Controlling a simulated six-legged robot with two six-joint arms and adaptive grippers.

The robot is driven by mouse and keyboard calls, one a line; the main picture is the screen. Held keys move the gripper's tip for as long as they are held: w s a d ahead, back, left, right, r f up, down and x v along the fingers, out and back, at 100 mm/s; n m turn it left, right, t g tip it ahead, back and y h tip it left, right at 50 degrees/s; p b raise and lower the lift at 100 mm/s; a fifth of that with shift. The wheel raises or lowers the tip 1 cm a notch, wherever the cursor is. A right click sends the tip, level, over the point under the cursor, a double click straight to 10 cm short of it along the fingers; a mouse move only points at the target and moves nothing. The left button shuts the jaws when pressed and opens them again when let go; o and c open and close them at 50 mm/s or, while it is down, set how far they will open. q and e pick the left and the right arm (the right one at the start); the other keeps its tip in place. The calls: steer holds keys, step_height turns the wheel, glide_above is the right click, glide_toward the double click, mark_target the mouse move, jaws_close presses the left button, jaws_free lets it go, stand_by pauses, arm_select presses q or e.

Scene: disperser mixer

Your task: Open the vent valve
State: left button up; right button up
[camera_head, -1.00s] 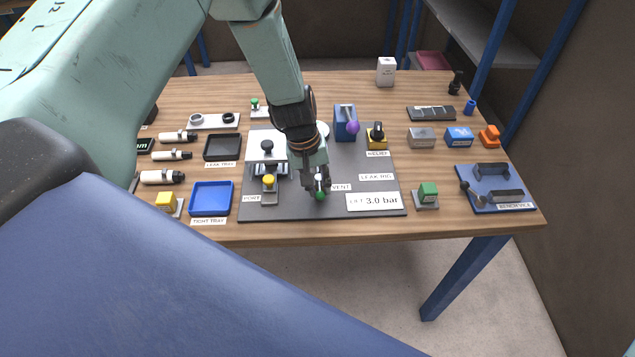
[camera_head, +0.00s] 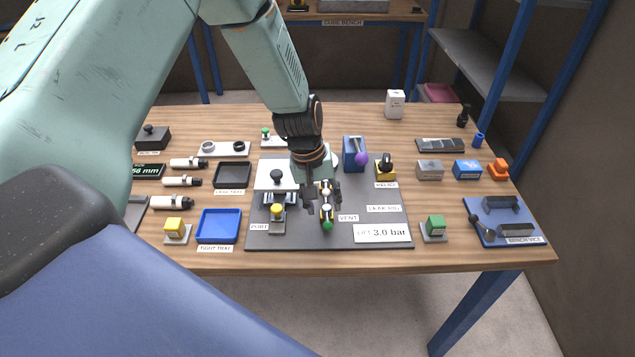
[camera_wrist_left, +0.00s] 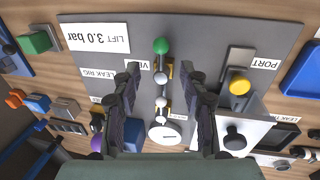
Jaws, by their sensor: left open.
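The vent valve (camera_head: 326,205) stands on the dark leak rig plate (camera_head: 370,237), beside the VENT label (camera_head: 348,218). It has silver balls, brass parts and a green knob at its front end. In the left wrist view the valve (camera_wrist_left: 161,78) lies in a line between the fingers, its green knob beyond the fingertips. My left gripper (camera_head: 322,208) is over the valve with its fingers apart on both sides. In the wrist view the open gripper (camera_wrist_left: 161,75) shows a gap to the valve on each side. Contact is not visible. My right gripper is not in view.
A yellow-topped port (camera_head: 277,212) and a white block with a black knob (camera_head: 276,176) stand left of the valve. A blue block with a purple ball lever (camera_head: 354,153) is behind right. The "LIFT 3.0 bar" sign (camera_head: 382,234) lies front right. A blue tray (camera_head: 219,226) is further left.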

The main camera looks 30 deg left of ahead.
arm_select(q)
step_height(320, 180, up, 7)
steer(key=a, duration=0.1)
steer(key=shift+s, duration=0.4)
steer(key=shift+a, duration=0.2)
steer(key=s+d+f+m, duration=0.3)
steer(key=s+d+f, duration=0.1)
steer(key=s+f, duration=1.1)
steer(key=s+d+f+m+g+y, duration=0.1)
steer(key=s+f+m+y, duration=0.15)
steer(key=s, duration=1.35)
step_height(320, 180, down, 18)
steer(key=b, duration=1.8)
steer(key=shift+w+f+h, duration=0.25)
steer(key=shift+w+h, duration=0.1)
